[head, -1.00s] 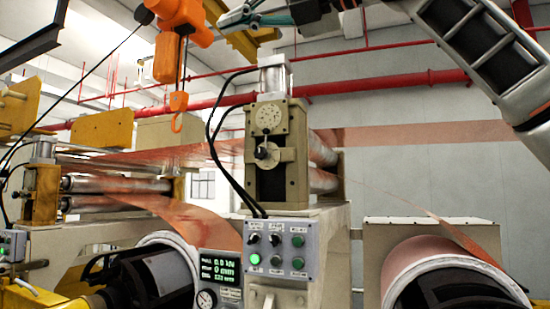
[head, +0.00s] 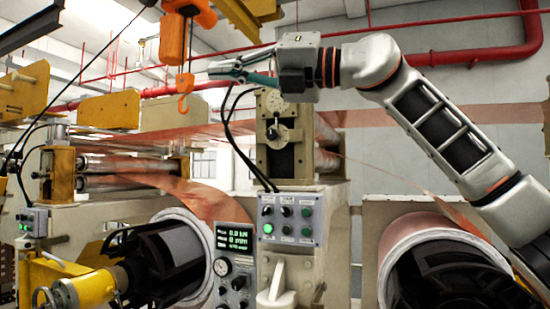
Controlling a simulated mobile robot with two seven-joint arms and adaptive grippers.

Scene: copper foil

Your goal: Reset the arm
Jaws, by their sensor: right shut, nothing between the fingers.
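My right arm comes in from the right edge and reaches left across the upper middle of the head view. My right gripper (head: 213,70), with teal and grey fingers, points left. It is shut and empty, in front of the area just above the beige roller stand (head: 272,165). It appears apart from the hanging orange hook (head: 184,104) to its left. My left arm and gripper are not in view.
A control panel (head: 290,220) with green lights and a pressure display (head: 235,238) stand at centre. Copper foil (head: 165,185) runs through rollers to a foil coil (head: 425,238) at right. An orange hoist (head: 172,45) hangs at upper left.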

